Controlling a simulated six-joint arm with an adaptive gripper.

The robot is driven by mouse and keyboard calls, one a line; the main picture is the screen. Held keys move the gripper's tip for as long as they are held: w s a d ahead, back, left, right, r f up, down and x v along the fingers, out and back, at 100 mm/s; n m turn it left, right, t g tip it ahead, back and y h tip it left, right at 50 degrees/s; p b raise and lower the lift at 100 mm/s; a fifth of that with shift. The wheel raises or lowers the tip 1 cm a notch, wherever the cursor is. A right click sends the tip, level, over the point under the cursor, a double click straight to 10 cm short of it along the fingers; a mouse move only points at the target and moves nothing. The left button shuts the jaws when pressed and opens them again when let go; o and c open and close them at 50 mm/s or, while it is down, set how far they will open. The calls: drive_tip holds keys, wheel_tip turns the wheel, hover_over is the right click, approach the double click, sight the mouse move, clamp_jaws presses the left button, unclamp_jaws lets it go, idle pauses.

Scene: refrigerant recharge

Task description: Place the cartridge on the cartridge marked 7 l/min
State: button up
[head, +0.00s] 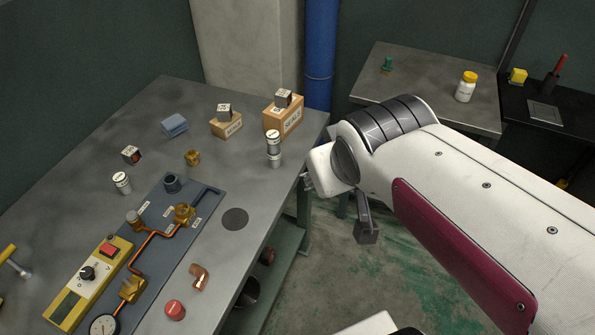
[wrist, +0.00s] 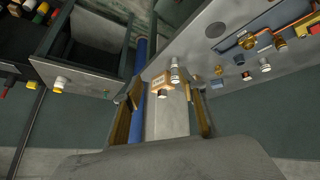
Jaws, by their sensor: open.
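Two white-and-grey cartridges stand stacked near the table's right edge: an upper cartridge (head: 273,138) upright on a lower cartridge (head: 274,160). The stack also shows in the wrist view (wrist: 175,70), ahead of and between my finger lines. The markings on the cartridges are too small to read. My gripper (wrist: 164,97) is open and empty, apart from the stack. In the head view, it is beyond the table's right edge, partly hidden by my wrist.
Cardboard boxes (head: 283,120) with small metal cubes on top stand behind the stack. The panel (head: 203,203) carries copper pipes, brass fittings and a gauge. A dark disc (head: 235,219) lies in front of the stack. A copper elbow (head: 199,278) and red cap (head: 175,310) lie nearer.

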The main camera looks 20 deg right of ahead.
drive_tip(key=s+a+f+g+y, duration=0.1)
drive_tip(key=s+a, duration=0.4)
drive_tip(key=s, duration=0.3)
drive_tip(key=shift+s+g+y, duration=0.15)
drive_tip(key=shift+g+y, duration=0.15)
drive_tip(key=shift+y, duration=0.1)
idle(0.7)
